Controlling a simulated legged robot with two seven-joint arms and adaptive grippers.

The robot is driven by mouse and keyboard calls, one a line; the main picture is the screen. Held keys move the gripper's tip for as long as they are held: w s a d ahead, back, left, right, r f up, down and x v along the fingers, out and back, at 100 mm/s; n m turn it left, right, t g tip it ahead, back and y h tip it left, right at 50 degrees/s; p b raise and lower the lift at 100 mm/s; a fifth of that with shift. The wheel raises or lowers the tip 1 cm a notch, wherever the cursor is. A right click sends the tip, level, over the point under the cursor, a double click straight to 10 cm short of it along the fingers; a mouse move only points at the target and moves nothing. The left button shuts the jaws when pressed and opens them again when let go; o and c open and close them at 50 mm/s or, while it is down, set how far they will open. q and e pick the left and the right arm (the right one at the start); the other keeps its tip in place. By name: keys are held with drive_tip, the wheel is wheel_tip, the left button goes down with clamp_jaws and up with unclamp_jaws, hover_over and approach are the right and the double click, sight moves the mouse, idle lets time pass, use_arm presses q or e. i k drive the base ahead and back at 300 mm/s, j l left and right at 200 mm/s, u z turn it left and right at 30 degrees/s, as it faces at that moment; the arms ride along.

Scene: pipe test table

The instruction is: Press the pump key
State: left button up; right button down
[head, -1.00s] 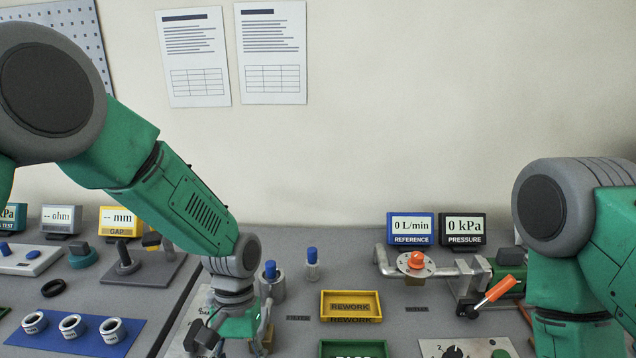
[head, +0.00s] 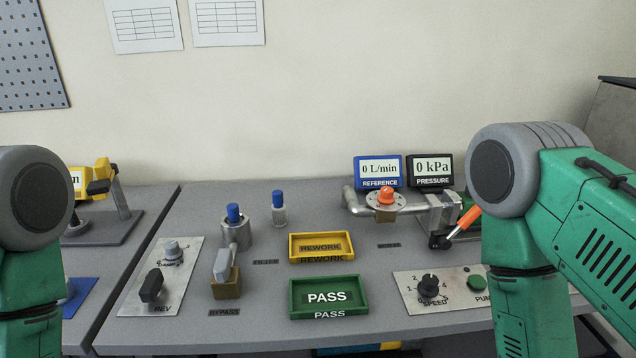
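The pump key is a round green button (head: 477,283) on a grey panel (head: 410,297) at the right front of the table, with a label starting "PU" below it; my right arm hides the rest of the label. A black speed knob (head: 429,286) sits on the same panel, left of the button. My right arm hangs just right of the panel, and its gripper is below the picture. My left arm is at the left edge, and its gripper is also out of view.
The pipe rig has an orange knob (head: 387,195) and an orange-handled lever (head: 465,222). The pressure display (head: 432,169) and reference display (head: 378,171) read zero. Yellow REWORK (head: 321,246) and green PASS (head: 328,297) trays stand mid-table. A second panel (head: 184,250) lies left.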

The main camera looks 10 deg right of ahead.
sight(476, 281)
drive_tip(key=z, duration=1.2)
